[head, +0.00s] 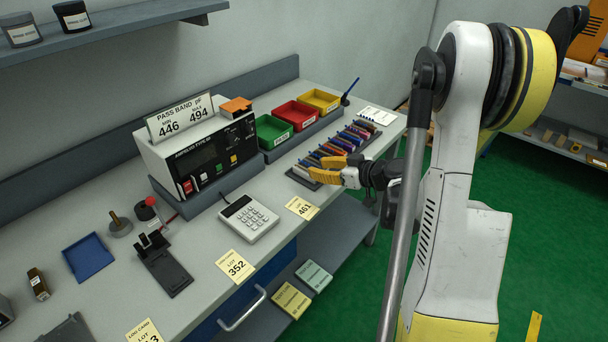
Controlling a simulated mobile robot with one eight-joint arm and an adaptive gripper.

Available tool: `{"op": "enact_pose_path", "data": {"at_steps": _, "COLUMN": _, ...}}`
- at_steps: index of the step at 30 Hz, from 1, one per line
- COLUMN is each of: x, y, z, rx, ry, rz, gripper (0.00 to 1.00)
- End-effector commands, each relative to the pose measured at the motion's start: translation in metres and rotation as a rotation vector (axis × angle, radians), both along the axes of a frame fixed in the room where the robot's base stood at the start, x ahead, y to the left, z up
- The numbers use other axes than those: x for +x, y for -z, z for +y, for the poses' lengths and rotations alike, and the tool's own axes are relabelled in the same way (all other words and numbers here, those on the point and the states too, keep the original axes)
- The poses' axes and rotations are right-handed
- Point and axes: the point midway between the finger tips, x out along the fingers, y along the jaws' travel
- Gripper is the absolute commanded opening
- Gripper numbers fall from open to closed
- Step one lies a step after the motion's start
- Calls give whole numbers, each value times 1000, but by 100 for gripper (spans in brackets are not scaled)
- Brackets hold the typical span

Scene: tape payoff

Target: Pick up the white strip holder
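A row of several narrow coloured holders (352,139) lies in a dark rack on the bench, right of the tester. Blue, orange, red and dark ones show. I cannot make out a white strip holder for certain among them; the holders are small, and my gripper hides part of the row's near end. My gripper (322,168) has yellow fingers and reaches in from the right, over the near end of the rack. Its two fingers are spread apart, with nothing visible between them. I cannot tell whether they touch any holder.
A tester with a pass band sign (180,117) stands left of the rack. Green (273,132), red (297,114) and yellow (320,100) bins stand behind it. A keypad (249,219), lot cards (302,208) and a blue tray (88,257) lie along the bench.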

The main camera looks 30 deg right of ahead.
Motion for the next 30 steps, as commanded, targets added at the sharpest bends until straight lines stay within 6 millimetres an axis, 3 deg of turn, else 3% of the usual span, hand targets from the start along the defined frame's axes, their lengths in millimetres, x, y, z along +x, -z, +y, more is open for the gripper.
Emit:
{"op": "enact_pose_path", "data": {"at_steps": 12, "x": 43, "y": 19, "z": 19, "rx": 0, "ry": -2, "rz": 1, "gripper": 29}}
{"op": "enact_pose_path", "data": {"at_steps": 19, "x": 46, "y": 18, "z": 19, "rx": 1, "ry": 0, "rz": 1, "gripper": 29}}
{"op": "enact_pose_path", "data": {"at_steps": 22, "x": 46, "y": 18, "z": 19, "rx": 1, "ry": 0, "rz": 1, "gripper": 0}}
{"op": "enact_pose_path", "data": {"at_steps": 30, "x": 46, "y": 18, "z": 19, "rx": 1, "ry": 0, "rz": 1, "gripper": 0}}
